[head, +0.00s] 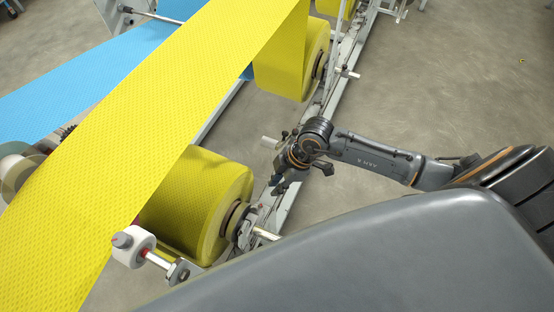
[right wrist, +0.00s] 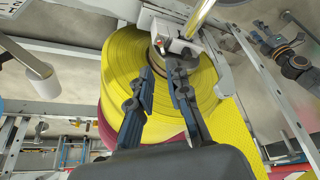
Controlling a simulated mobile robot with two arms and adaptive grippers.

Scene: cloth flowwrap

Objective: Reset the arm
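My right arm reaches in from the right in the head view. Its dark gripper (head: 278,187) points down beside the machine's rail, just right of the lower yellow cloth roll (head: 190,205). In the right wrist view the two fingers of this gripper (right wrist: 161,68) stand apart with a gap between them, and nothing shows in the gap but the roll behind. The end face of a yellow roll (right wrist: 118,75) lies beyond the fingers. A metal clamp and shaft (right wrist: 178,45) show just past the fingertips; I cannot tell whether they touch.
A wide yellow cloth web (head: 130,120) crosses the left side above a blue web (head: 85,75). Another yellow roll (head: 292,65) hangs farther back. A white roller (head: 133,246) stands at the front. Bare concrete floor (head: 450,70) lies right of the rail.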

